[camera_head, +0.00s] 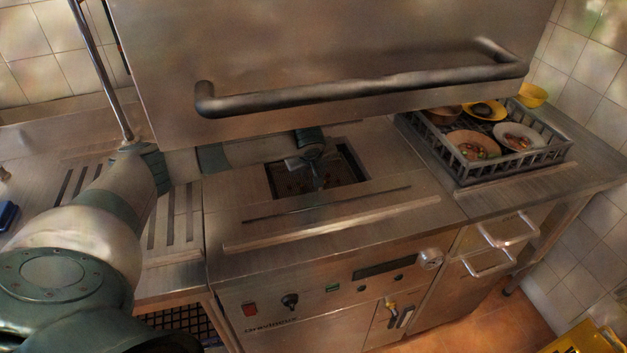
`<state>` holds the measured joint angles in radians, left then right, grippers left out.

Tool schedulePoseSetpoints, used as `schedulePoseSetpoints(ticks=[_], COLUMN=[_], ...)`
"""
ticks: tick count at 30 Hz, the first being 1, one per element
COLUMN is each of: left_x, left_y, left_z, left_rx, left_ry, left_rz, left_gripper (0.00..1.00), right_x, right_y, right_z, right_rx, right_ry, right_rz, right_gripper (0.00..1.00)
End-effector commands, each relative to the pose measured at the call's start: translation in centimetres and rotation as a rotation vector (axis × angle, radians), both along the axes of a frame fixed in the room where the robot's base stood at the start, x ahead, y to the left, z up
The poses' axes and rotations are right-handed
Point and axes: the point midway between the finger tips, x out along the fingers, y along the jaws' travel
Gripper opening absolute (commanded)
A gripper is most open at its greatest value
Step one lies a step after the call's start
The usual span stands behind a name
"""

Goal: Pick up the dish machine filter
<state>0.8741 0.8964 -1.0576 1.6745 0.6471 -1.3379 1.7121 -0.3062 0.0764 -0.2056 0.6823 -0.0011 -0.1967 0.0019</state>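The dish machine (300,225) has a rectangular opening in its top. Inside the opening lies a dark, brownish surface with small specks, which looks like the filter (345,172); its edges and depth are hard to make out. My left arm comes in from the left and passes behind the raised hood. My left gripper (318,182) points down into the opening, over or at the filter. Its fingers are small and dark, so I cannot tell whether they are open or touch the filter. My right gripper is out of view.
The raised metal hood (330,45) with its bar handle (370,88) hangs over the opening, close to my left arm. A grey rack (462,170) with dirty dishes stands on the right counter. A slotted drainboard (185,240) lies at left.

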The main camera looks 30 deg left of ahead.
Motion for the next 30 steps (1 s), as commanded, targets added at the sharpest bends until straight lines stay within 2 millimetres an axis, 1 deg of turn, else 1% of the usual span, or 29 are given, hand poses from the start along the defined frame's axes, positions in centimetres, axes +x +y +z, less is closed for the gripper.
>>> schedulePoseSetpoints(ticks=[6,8,9,10,11,25,29,30], left_x=[0.0,0.0,0.0,0.0,0.0,0.1,0.1,0.1], left_y=[0.0,0.0,0.0,0.0,0.0,0.0,0.1,0.1], left_z=[0.0,0.0,0.0,0.0,0.0,0.2,0.5,1.2], left_rx=[0.000,0.000,0.000,0.000,0.000,0.001,0.003,0.000], left_ry=[0.000,0.000,0.000,0.000,0.000,-0.003,-0.004,-0.004], left_rz=[0.000,0.000,0.000,0.000,0.000,0.000,-0.001,0.000], left_gripper=[0.33,0.19,0.09,0.02,0.00,0.00,0.00,0.00], right_x=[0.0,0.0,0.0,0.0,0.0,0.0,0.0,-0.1], right_y=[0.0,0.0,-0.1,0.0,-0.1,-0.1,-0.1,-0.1], right_z=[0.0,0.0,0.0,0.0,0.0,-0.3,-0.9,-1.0], right_rx=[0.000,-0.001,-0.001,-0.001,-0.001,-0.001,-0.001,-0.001], right_ry=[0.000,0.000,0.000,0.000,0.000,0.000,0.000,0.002], right_rz=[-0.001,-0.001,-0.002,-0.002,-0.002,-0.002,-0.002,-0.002], right_gripper=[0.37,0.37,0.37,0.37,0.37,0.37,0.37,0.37])
